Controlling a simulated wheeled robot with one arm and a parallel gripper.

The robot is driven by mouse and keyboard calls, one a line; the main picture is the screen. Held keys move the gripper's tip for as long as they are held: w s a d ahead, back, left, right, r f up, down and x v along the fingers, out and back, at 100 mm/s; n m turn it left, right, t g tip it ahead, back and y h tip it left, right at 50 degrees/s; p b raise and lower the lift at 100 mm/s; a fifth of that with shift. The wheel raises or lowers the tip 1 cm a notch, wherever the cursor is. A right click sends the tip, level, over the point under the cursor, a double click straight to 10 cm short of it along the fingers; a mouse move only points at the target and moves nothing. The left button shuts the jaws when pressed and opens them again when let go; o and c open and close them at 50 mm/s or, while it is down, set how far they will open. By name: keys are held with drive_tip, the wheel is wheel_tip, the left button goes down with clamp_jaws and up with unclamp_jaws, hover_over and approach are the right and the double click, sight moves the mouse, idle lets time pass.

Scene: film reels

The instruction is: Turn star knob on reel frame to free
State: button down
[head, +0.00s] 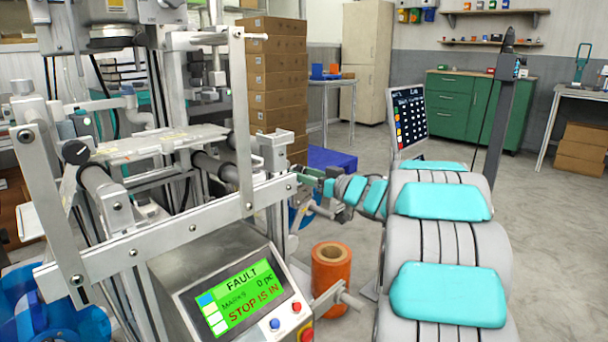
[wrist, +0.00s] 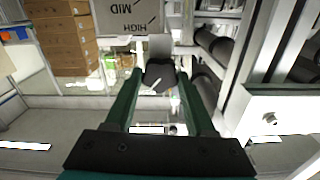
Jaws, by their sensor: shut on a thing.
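The star knob (wrist: 160,73) is a dark, lobed knob with a pale pointer mark, below a light block in the wrist view. My gripper (wrist: 159,78) has its green fingers on both sides of it and is shut on it. A grey label plate (wrist: 128,18) above the knob shows upside-down words MID and HIGH with lines; the rest of its text is out of view. In the head view my gripper (head: 310,174) reaches from the right to the metal reel frame (head: 190,232). The knob cannot be made out there.
A panel (head: 242,297) on the machine reads FAULT and STOP IS IN. An orange roll (head: 332,280) stands right of it. Blue reels (head: 45,310) are at lower left. Stacked cartons (head: 272,85) stand behind.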

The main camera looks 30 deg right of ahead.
drive_tip(key=shift+a+n+b, duration=0.1)
drive_tip(key=shift+n+b, duration=1.2)
drive_tip(key=shift+n, duration=2.5)
drive_tip(key=shift+c, duration=1.2)
unclamp_jaws()
drive_tip(key=shift+s, duration=0.1)
